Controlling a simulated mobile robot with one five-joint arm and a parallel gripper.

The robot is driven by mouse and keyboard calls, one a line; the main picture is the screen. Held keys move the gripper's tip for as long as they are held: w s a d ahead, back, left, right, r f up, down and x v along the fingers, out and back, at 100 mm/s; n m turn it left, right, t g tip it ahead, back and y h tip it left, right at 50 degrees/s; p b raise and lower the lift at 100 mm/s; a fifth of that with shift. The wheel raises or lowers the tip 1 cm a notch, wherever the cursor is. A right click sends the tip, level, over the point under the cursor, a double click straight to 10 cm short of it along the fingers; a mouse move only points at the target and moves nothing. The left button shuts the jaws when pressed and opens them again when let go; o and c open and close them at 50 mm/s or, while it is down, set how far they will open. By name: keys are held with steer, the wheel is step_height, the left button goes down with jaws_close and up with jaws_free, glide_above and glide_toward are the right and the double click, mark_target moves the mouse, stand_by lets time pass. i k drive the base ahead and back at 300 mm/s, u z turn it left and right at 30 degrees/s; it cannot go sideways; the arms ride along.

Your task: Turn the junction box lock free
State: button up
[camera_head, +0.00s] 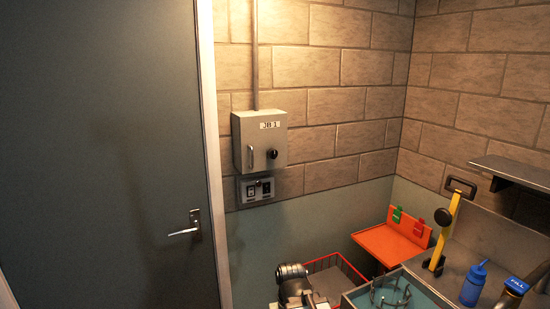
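The junction box (259,140) is a light grey metal box on the brick wall, labelled "JB 1", with its door shut. Its lock (272,153) is a small round black knob at the right side of the door; its exact turn position is too small to tell. A vertical handle (250,157) is at the door's left side. Part of my arm shows at the bottom centre, below and apart from the box. My gripper's fingers cannot be made out.
A grey door (110,150) with a lever handle (188,228) fills the left. Below the box is a switch panel (257,189). At the lower right are a red basket (345,268), an orange shelf (385,245), a yellow tool (447,232) and a blue bottle (473,285).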

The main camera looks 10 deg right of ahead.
mark_target(272, 153)
steer(key=u, duration=0.45)
steer(key=i, duration=0.45)
steer(key=u, duration=1.2)
